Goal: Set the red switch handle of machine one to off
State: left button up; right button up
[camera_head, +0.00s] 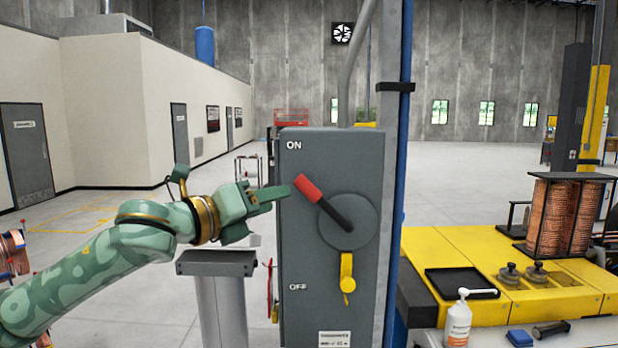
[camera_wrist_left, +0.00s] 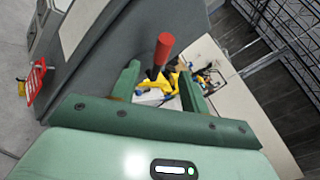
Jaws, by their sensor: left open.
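The grey switch box (camera_head: 300,250) stands upright in the middle of the head view, with ON at its upper left and OFF at its lower left. Its red handle (camera_head: 308,188) sits on a black lever (camera_head: 335,214) on a round grey disc (camera_head: 362,215). The lever tilts up and left, toward ON. My green left gripper (camera_head: 262,210) is open, just left of the handle, with one finger reaching close to the red grip. In the left wrist view the red handle (camera_wrist_left: 164,50) shows between and beyond the open fingers (camera_wrist_left: 160,82); contact cannot be told. My right gripper is out of view.
A yellow latch (camera_head: 347,270) hangs below the disc. A grey post (camera_head: 217,263) with a flat top stands below my left gripper. A blue pole borders the box's right side.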

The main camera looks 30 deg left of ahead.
aim_at(304, 192)
pick_arm(q)
jog(key=w+p, duration=0.1)
jog(key=w+d+p, duration=0.1)
jog(key=w+r+p, duration=0.1)
jog(key=w, duration=0.1)
jog(key=shift+w+d, duration=0.1)
jog(key=shift+d, duration=0.15)
jog(key=x, duration=0.1)
jog(key=p+x, duration=0.1)
jog(key=x, duration=0.1)
jog(key=p+x, duration=0.1)
jog(key=x, duration=0.1)
jog(key=shift+w+a+f, duration=0.1)
jog(key=shift+w+f, duration=0.1)
jog(key=shift+f, duration=0.2)
grip_shut()
